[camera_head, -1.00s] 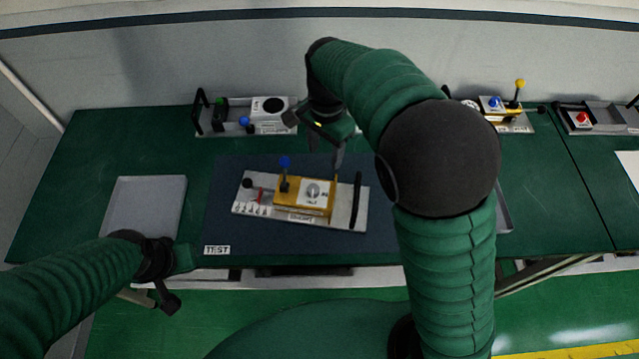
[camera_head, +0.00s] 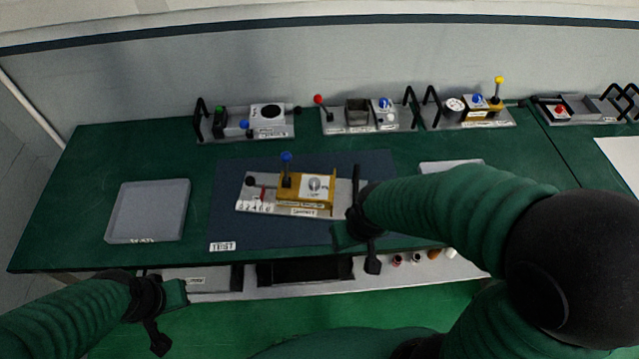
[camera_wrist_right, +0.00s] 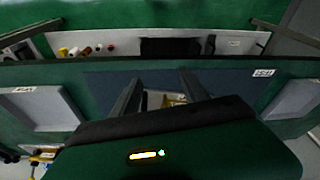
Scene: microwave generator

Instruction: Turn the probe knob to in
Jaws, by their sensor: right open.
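A grey device plate (camera_head: 247,206) lies on the dark mat in the middle of the table. It carries a yellow box (camera_head: 290,200) with a round knob (camera_head: 316,185) on a white panel, and a blue-topped lever (camera_head: 286,165). The knob's setting is too small to read. My right gripper (camera_wrist_right: 160,86) is open in the wrist view, with part of the yellow box (camera_wrist_right: 172,101) between and beyond its fingers. In the head view, my right wrist is at the plate's right end, beside its black handle (camera_head: 356,185). My left gripper (camera_head: 165,318) hangs at the table's front left; its jaws are unclear.
A grey tray (camera_head: 148,211) lies to the left of the dark mat (camera_head: 232,232). Several other devices, including one with a red-topped lever (camera_head: 319,101), line the table's back edge. A shelf (camera_head: 300,287) runs below the table. The green tabletop between mat and back devices is clear.

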